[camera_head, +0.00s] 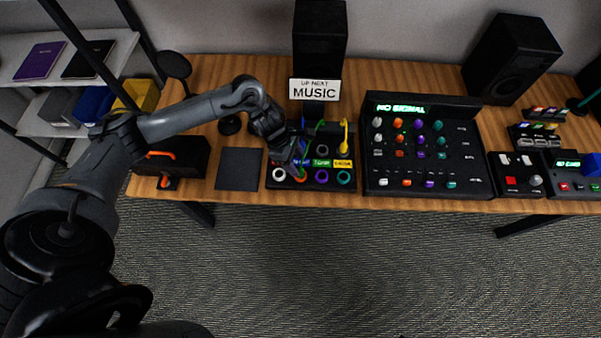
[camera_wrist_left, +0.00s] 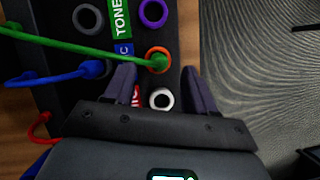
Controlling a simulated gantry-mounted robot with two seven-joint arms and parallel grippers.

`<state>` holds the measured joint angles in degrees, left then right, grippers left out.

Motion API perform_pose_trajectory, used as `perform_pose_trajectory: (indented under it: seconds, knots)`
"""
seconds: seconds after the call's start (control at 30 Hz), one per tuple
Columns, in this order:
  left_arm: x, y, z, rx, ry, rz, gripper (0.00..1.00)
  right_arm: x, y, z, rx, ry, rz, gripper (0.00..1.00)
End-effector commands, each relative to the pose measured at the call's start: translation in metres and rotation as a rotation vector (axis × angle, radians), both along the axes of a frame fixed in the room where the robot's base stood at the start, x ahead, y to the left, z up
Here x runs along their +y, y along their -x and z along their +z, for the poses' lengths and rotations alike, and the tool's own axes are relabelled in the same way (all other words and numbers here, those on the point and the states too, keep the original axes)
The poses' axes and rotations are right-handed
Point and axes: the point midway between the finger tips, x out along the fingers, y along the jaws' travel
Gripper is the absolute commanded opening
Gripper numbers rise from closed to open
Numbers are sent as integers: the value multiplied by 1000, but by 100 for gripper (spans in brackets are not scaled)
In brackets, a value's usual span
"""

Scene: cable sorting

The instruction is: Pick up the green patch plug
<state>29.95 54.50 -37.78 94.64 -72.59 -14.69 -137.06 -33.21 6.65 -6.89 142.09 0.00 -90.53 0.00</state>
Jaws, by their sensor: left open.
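The green patch plug (camera_wrist_left: 158,62) shows in the left wrist view at the end of a green cable (camera_wrist_left: 75,45). It sits at the orange-ringed socket of the black patch panel (camera_head: 312,187). My left gripper (camera_wrist_left: 158,71) is open, with one finger on each side of the plug; I see no contact. In the head view my left gripper (camera_head: 294,168) is over the left part of the panel and hides the plug; a bit of green cable (camera_head: 319,126) shows behind it. My right gripper is in neither view.
A blue plug (camera_wrist_left: 92,69) and a red cable (camera_wrist_left: 40,128) lie close to the left finger. A white-ringed socket (camera_wrist_left: 161,98) is between the fingers. A yellow cable (camera_head: 344,136) stands at the panel's right. A mixer (camera_head: 430,185) is further right; a dark pad (camera_head: 239,169) is left.

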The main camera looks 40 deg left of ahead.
Motion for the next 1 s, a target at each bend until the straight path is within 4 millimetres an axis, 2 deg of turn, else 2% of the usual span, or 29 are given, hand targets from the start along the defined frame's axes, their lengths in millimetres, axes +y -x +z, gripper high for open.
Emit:
perform_pose_trajectory:
  seconds: [0.4, 0.7, 0.77, 1.0]
  knots:
    - [-12, -6, -45, 1, 2, 1, 56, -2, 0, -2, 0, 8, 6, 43]
    - [-13, -6, -48, 0, 0, 1, 56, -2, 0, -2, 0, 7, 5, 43]
    - [-13, -6, -48, 0, 0, 1, 49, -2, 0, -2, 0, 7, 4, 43]
    - [-13, -6, -48, 0, 0, 1, 13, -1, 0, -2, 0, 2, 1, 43]
